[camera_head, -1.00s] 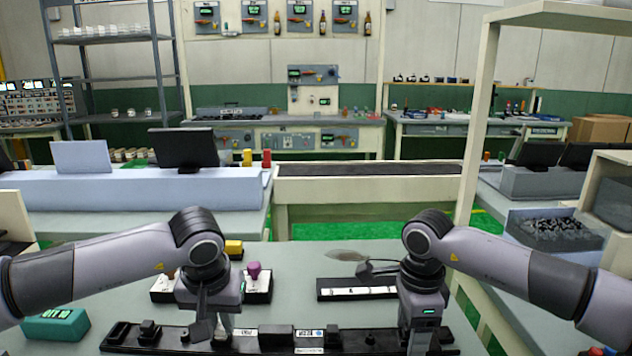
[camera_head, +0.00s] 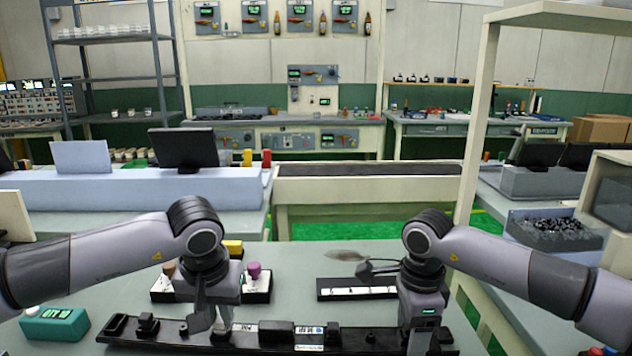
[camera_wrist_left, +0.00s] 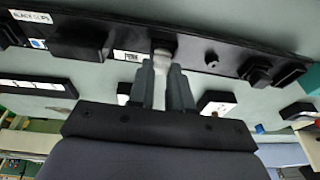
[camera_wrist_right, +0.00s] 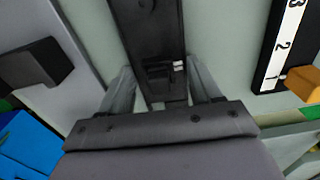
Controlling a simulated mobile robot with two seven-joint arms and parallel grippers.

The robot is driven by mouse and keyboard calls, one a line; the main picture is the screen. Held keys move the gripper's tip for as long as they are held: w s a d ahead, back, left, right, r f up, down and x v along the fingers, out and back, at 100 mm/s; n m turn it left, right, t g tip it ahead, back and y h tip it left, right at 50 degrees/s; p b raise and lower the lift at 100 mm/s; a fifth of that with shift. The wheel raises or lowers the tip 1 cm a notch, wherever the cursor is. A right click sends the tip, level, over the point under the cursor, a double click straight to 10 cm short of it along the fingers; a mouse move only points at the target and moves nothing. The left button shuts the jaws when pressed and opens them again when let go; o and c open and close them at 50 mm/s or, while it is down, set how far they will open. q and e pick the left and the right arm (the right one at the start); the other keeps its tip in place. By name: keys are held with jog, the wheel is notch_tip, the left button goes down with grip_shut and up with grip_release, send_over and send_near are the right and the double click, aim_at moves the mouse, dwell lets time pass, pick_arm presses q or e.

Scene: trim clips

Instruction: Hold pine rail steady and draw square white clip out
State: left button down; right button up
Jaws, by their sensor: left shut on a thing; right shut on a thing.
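The rail (camera_head: 172,327) looks black, not pine-coloured; it lies across the front of the table with several black blocks and a label on it. A white clip (camera_head: 224,317) shows at my left gripper (camera_head: 221,328), and also in the left wrist view (camera_wrist_left: 162,57), where its far end meets a dark block on the rail. My left gripper's fingers are shut on the clip. My right gripper (camera_head: 419,340) is shut on the rail's right end; in the right wrist view its fingers stand on both sides of the rail (camera_wrist_right: 143,28). The clip's square shape is hard to make out.
Behind the rail stand a tray with a purple-topped piece (camera_head: 254,270), a yellow block (camera_head: 233,246) and a black strip with white numbered labels (camera_head: 358,291). A teal box with a display (camera_head: 55,324) lies at the left. Grey table shows free between them.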

pick_arm(q)
jog(key=shift+r, duration=0.9)
jog(key=c, duration=1)
grip_release()
jog(key=shift+f, duration=0.15)
jog(key=shift+o, duration=0.2)
jog(key=v, duration=1.2)
jog(key=shift+c, duration=0.4)
jog(key=shift+s+x, duration=0.2)
jog(key=shift+x, duration=2.45)
jog(key=shift+s+x, duration=0.2)
jog(key=shift+x, duration=2.5)
jog(key=shift+s+x, duration=0.25)
jog(key=shift+x, duration=2.4)
